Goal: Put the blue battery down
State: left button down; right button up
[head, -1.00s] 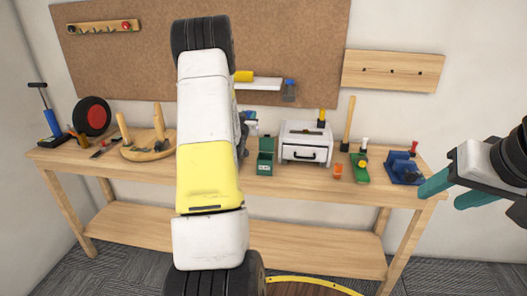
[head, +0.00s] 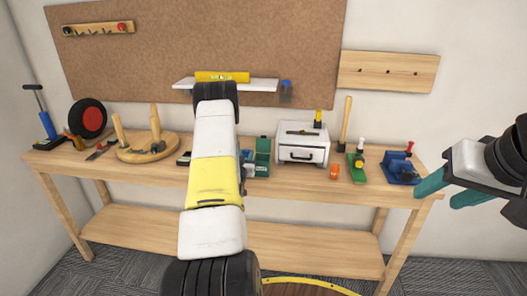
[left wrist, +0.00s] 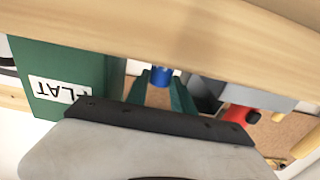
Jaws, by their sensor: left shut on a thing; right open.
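The blue battery (left wrist: 161,76) shows in the left wrist view between the two teal fingers of my left gripper (left wrist: 163,82), which is shut on it. The battery is close to the pale wooden bench top (left wrist: 150,35); I cannot tell whether it touches it. My right gripper (head: 446,191) is open and empty off the bench's right end.
A white drawer box (head: 301,146), an orange item (head: 334,171), a green tool (head: 357,168) and a blue vise (head: 400,169) stand to the right. A round wooden stand (head: 148,150) is at left. A wall shelf (head: 263,86) holds a yellow level. Bare bench shows along the front edge.

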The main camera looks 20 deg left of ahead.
pick_arm(q)
jog(key=shift+f, duration=0.1)
jog(key=c, duration=1.4)
grip_release()
jog(key=shift+o, duration=0.2)
